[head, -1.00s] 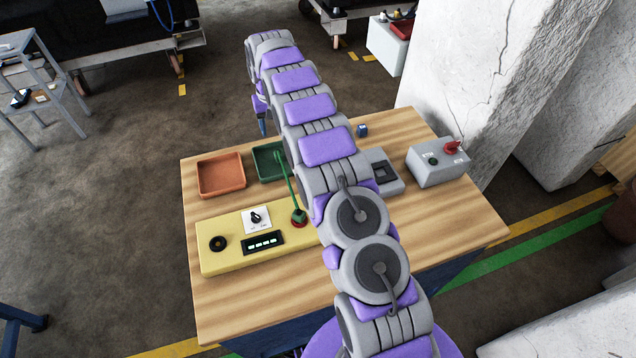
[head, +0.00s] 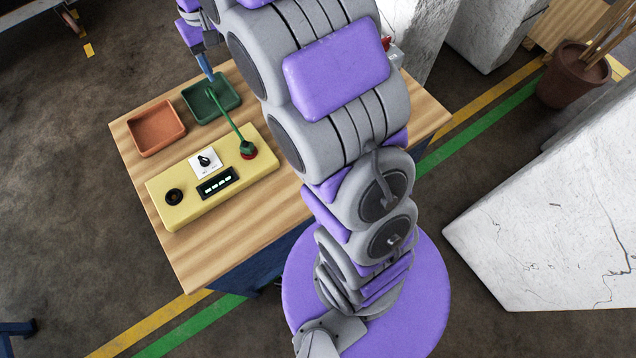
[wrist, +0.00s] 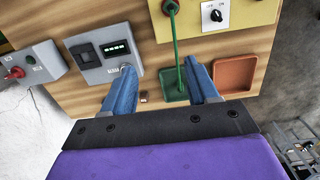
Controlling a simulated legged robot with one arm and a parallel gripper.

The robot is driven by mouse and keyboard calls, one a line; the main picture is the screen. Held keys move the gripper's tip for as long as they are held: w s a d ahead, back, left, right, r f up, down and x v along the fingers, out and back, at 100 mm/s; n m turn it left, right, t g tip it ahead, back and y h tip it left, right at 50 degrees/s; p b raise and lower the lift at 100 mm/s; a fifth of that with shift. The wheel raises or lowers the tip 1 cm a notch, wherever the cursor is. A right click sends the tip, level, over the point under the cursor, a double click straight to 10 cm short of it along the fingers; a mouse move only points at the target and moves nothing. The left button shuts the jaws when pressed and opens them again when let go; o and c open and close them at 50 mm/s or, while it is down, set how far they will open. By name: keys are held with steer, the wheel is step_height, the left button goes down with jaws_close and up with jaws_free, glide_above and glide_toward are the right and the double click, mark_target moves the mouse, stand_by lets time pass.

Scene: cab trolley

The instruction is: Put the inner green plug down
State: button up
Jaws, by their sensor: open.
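A green plug (head: 247,148) stands at the red socket on the right end of the yellow panel (head: 225,186). A straight green cord or rod (head: 228,118) runs from it to the green tray (head: 212,112); in the wrist view the cord (wrist: 175,45) ends at the green tray (wrist: 166,82). Its far end is small and partly hidden by a finger, so I cannot tell its shape. My gripper (wrist: 160,66) is open, its blue fingers wide apart. In the head view my gripper (head: 205,66) is above the far edge of the green tray. Nothing shows held.
An orange tray (head: 156,128) stands left of the green one, on the wooden table (head: 215,262). The wrist view shows a grey box (wrist: 104,50) with a display and another grey box with a red knob (wrist: 34,66). White blocks (head: 560,215) stand right of the table.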

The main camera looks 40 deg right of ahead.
steer(key=s+f+g, duration=0.1)
steer(key=s, duration=3.3)
